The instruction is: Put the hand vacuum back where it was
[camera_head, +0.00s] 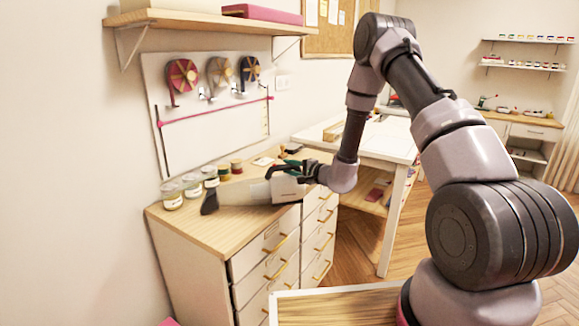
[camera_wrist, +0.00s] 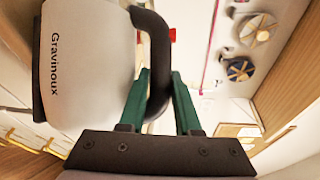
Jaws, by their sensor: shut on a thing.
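The hand vacuum (camera_head: 255,192) is white and grey with a dark nozzle and a black handle. It is at the top of the wooden drawer cabinet (camera_head: 178,222), nozzle pointing left. I cannot tell whether it rests on the top or hangs just above it. My gripper (camera_head: 302,170) is at its right end, shut on the black handle. In the wrist view the green fingers of my gripper (camera_wrist: 160,95) stand either side of the handle, and the white vacuum body (camera_wrist: 88,65), marked "Gravinoux", fills the left.
Several lidded jars (camera_head: 172,196) and thread spools (camera_head: 236,166) stand along the cabinet's back edge, behind the vacuum. A white wall board (camera_head: 210,125) with tape rolls hangs above. A shelf (camera_head: 200,20) is higher up. A white-topped table (camera_head: 375,140) stands to the right.

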